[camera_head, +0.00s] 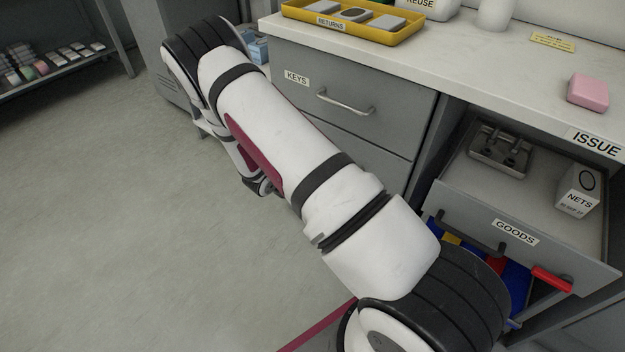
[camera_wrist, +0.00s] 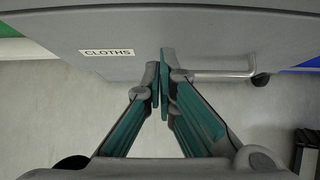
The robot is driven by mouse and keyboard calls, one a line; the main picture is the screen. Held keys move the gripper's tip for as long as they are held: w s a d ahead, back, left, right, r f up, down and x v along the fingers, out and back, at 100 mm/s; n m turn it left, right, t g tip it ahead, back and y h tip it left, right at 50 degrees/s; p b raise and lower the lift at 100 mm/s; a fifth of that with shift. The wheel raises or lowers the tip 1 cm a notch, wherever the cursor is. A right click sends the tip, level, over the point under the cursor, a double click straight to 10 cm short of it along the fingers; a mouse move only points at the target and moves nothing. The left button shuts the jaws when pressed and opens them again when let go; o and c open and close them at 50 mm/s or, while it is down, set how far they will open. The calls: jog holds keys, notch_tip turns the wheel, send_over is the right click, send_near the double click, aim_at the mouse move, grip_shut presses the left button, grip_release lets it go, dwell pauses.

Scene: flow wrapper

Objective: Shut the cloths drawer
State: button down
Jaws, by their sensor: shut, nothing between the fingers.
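The grey cloths drawer (camera_wrist: 215,38), with a white CLOTHS label (camera_wrist: 107,53), fills the upper part of the wrist view. Its metal bar handle (camera_wrist: 222,75) is to the right of my gripper (camera_wrist: 161,72). My gripper is shut and empty. Its green-padded fingertips overlap the lower edge of the drawer front, left of the handle; I cannot tell whether they touch it. In the head view my arm crosses the middle and hides my gripper. No CLOTHS label shows there, so how far the drawer stands out is unclear.
The KEYS drawer (camera_head: 345,100) looks shut under the counter (camera_head: 455,65). At right, the GOODS drawer (camera_head: 530,235) stands open, holding a NETS box (camera_head: 578,190) and a grey metal part (camera_head: 500,150). A yellow returns tray (camera_head: 335,28) is on the counter. Floor (camera_head: 130,220) at left is clear.

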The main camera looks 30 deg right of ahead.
jog(key=p+v, duration=0.3)
jog(key=v, duration=0.7)
jog(key=s+d+r+m+g, duration=0.1)
jog(key=s+r+m, duration=0.3)
jog(key=r, duration=0.6)
jog(key=s+r+m+g, duration=0.1)
jog(key=s+r+m, duration=0.3)
jog(key=r, duration=0.6)
jog(key=s+d+r+m+g, duration=0.1)
jog(key=s+r+m, duration=0.3)
jog(key=r, duration=0.5)
jog(key=s+a+r+m+y, duration=0.3)
jog(key=s+a, duration=0.1)
jog(key=s, duration=0.5)
jog(key=s+a+r+m+y, duration=0.3)
jog(key=s+a+m, duration=0.1)
jog(key=s, duration=0.4)
jog(key=s+a+r+m+y, duration=0.3)
jog(key=s+a, duration=0.2)
jog(key=s, duration=0.4)
notch_tip(320, 180, up, 31)
jog(key=d+t+p, duration=0.1)
jog(key=t+p, duration=0.3)
jog(key=p, duration=2.5)
jog(key=shift+w, duration=0.35)
